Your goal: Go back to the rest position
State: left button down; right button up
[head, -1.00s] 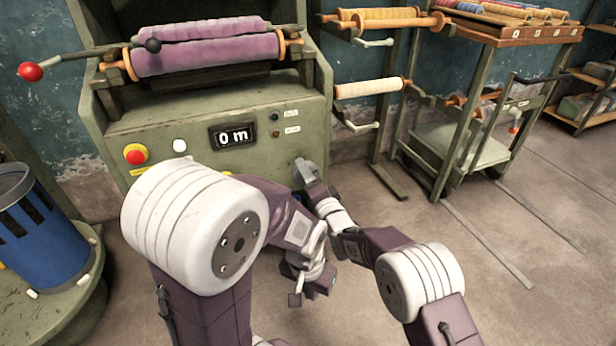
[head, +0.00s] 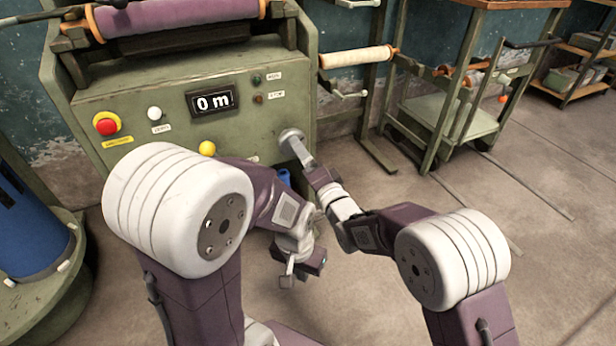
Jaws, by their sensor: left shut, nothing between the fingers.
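My left gripper (head: 303,267) is at the end of the arm from the left, low in the middle of the head view. It points down, hangs over the floor in front of the machine, and is shut and empty. My right arm reaches in from the right, and its far end lies in front of the machine's lower right part. I cannot make out its jaws.
A green machine (head: 130,95) with a purple roll (head: 175,15) and a display (head: 212,101) reading 0 m stands ahead. Roll racks (head: 357,58) and a trolley (head: 450,125) stand to the right. Floor at the right is open.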

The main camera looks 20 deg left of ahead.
pick_arm(q)
notch_tip(320, 180, down, 2)
jog(key=shift+b, duration=0.4)
pick_arm(e)
jog(key=shift+v, duration=1.15)
jog(key=shift+r, duration=0.1)
